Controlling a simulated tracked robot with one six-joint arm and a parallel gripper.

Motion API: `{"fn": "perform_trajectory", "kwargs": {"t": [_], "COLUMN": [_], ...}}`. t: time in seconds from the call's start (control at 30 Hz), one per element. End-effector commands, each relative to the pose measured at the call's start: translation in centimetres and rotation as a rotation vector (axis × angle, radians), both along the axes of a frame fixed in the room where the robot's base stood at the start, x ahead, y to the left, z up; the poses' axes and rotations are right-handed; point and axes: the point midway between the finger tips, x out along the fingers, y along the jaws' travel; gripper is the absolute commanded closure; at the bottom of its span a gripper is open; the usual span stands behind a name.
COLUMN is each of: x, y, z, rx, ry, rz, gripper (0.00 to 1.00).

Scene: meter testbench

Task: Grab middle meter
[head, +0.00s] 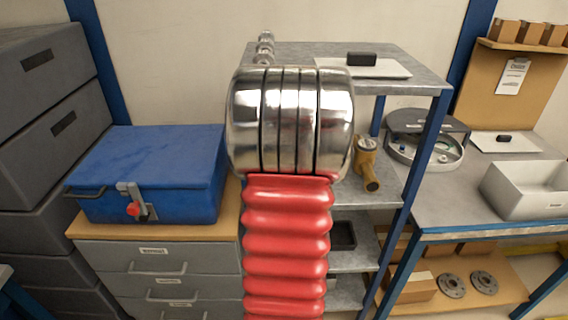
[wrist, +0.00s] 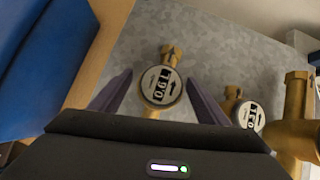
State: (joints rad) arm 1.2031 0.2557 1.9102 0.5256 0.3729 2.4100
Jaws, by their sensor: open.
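In the wrist view, the two dark purple fingers of my gripper (wrist: 159,78) are apart, one on each side of a brass meter (wrist: 161,86) with a round white dial. The fingers and this meter do not clearly touch. A second brass meter (wrist: 243,112) with a similar dial is to its right, beyond the right finger. A larger brass body (wrist: 298,112) stands at the right edge. In the head view, one brass meter (head: 367,165) shows on a shelf, right of my arm. My arm hides my gripper and the other meters there.
The meters stand on a grey metal shelf (head: 393,200) with a blue post (head: 421,150) at its right. A top shelf (head: 415,75) is above. A blue toolbox (head: 150,175) is on the left. A workbench with a white bin (head: 525,190) is on the right.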

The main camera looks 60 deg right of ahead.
Motion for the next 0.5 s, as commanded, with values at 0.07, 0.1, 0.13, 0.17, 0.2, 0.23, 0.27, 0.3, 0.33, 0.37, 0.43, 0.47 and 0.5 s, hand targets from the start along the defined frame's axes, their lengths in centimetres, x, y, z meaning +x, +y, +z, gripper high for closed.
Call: {"fn": "perform_trajectory", "kwargs": {"t": [0.07, 0.1, 0.13, 0.17, 0.2, 0.23, 0.27, 0.3, 0.33, 0.37, 0.43, 0.47, 0.5], "x": [0.4, 0.6, 0.7, 0.9, 1.0, 1.1, 1.1, 1.2, 1.2, 1.3, 1.3, 1.3, 1.3], "y": [-0.4, -0.7, -0.9, -1.1, -1.2, -1.4, -1.4, -1.5, -1.6, -1.6, -1.6, -1.6, -1.6], "z": [-1.0, -1.3, -1.5, -1.8, -2.1, -2.3, -2.4, -2.5, -2.6, -2.6, -2.6, -2.6, -2.6], "rx": [0.003, 0.003, 0.002, 0.002, 0.001, 0.001, 0.001, 0.000, 0.000, 0.000, 0.000, 0.000, 0.000], "ry": [0.001, 0.001, 0.000, 0.000, 0.001, 0.001, 0.001, 0.001, 0.001, 0.000, 0.000, 0.000, 0.000], "rz": [0.001, 0.000, 0.000, 0.000, 0.000, 0.000, 0.000, 0.001, 0.001, 0.000, 0.000, 0.000, 0.000], "gripper": [0.31, 0.31, 0.31, 0.31, 0.31, 0.31, 0.31, 0.31, 0.31, 0.31, 0.31, 0.31, 0.31]}}
